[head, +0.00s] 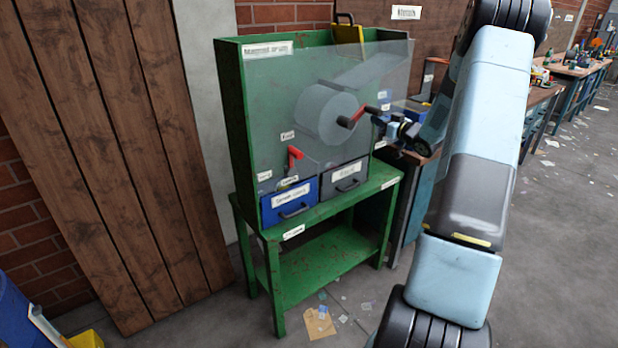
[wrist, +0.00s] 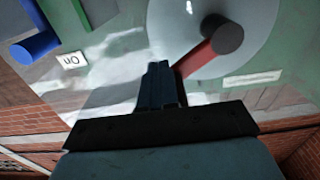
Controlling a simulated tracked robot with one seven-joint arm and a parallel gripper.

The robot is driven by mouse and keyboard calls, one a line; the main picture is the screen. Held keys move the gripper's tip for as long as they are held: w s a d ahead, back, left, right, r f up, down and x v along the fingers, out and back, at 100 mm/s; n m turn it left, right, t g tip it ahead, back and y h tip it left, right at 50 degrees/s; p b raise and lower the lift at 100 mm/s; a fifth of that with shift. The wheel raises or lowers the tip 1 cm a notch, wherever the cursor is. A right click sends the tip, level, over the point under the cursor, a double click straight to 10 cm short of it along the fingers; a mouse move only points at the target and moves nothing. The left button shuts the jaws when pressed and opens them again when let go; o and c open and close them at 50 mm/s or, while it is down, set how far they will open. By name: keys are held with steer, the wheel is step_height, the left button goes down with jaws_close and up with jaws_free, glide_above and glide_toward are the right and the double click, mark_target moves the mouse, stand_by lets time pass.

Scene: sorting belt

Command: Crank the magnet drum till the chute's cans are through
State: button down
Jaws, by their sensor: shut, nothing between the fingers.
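The magnet drum (head: 322,112) is a pale cylinder behind the clear front panel of a green cabinet (head: 228,110). Its crank (head: 357,116) has a red arm and a dark knob; the crank also shows in the wrist view (wrist: 201,58), its dark knob at the upper right. My gripper (head: 388,124) is at the right of the crank in the head view. In the wrist view my gripper (wrist: 160,68) is shut and empty, its fingertips just left of the red arm; I cannot tell whether they touch it. The chute (head: 372,70) slopes at the upper right; no cans can be made out.
A blue drawer (head: 290,204) and a grey drawer (head: 345,178) sit under the panel. A red lever (head: 294,156) stands above the blue drawer. Litter lies on the floor; workbenches stand behind at the right.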

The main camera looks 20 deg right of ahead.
steer(key=f+v, duration=0.2)
steer(key=v, duration=0.7)
stand_by(1.0)
steer(key=shift+r, duration=0.1)
